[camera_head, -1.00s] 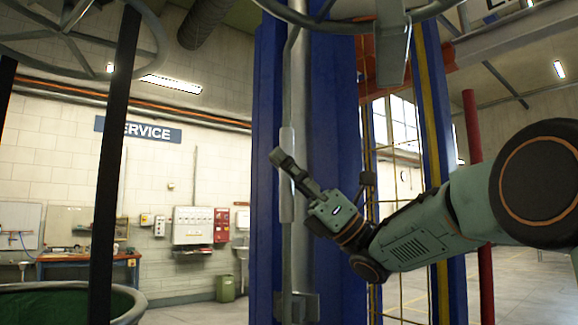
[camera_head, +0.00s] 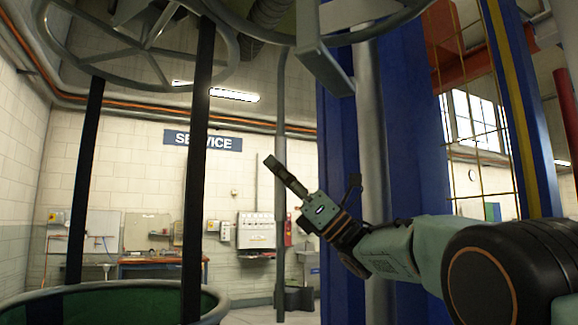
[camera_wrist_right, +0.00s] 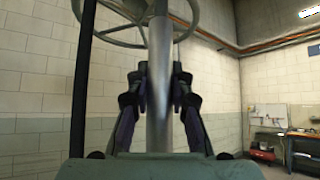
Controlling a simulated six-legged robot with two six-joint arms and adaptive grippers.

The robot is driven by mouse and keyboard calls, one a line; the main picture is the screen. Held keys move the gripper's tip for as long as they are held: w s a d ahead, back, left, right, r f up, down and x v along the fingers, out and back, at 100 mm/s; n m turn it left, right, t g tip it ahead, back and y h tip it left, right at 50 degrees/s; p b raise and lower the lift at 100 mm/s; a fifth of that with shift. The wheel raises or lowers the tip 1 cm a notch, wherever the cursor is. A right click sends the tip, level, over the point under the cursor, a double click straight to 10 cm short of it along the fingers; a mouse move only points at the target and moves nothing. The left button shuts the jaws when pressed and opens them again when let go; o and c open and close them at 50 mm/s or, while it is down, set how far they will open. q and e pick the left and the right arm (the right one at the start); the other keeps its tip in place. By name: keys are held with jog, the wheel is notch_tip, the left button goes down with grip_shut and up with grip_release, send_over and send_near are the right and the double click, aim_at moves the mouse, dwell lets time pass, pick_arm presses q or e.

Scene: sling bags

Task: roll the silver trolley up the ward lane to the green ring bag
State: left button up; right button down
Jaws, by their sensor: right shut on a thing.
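My right gripper (camera_head: 310,174) is raised in the middle of the head view, its arm coming in from the right. In the right wrist view its two fingers (camera_wrist_right: 157,92) close from both sides on a silver upright bar (camera_wrist_right: 157,50), apparently the trolley's. The rest of the trolley cannot be made out. The green ring bag (camera_head: 112,296) shows at the lower left of the head view, with a grey rim, green inside and black straps (camera_head: 197,150) rising to a spoked ring (camera_head: 150,75). The bag is left of my gripper and apart from it. My left gripper is out of view.
A blue column (camera_head: 415,130) stands just behind my right arm. A second spoked ring with a hanging grey plate (camera_head: 322,55) is overhead. A workbench (camera_head: 160,268) and a SERVICE sign (camera_head: 202,140) are at the far wall. Some bare floor shows between bag and column.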

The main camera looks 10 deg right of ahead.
jog(key=shift+r, duration=0.2)
jog(key=c, duration=1.6)
grip_release()
jog(key=shift+a, duration=0.1)
jog(key=o, duration=0.4)
jog(key=shift+w+a+f, duration=0.25)
jog(key=shift+w+a, duration=0.05)
jog(key=shift+a, duration=0.1)
jog(key=shift+s+d+r, duration=0.1)
jog(key=shift+s+d, duration=0.15)
jog(key=shift+d, duration=0.15)
jog(key=shift+d+f, duration=0.2)
jog(key=shift+f, duration=0.15)
jog(key=v, duration=1.1)
jog(key=shift+d, duration=0.15)
jog(key=shift+s, duration=0.1)
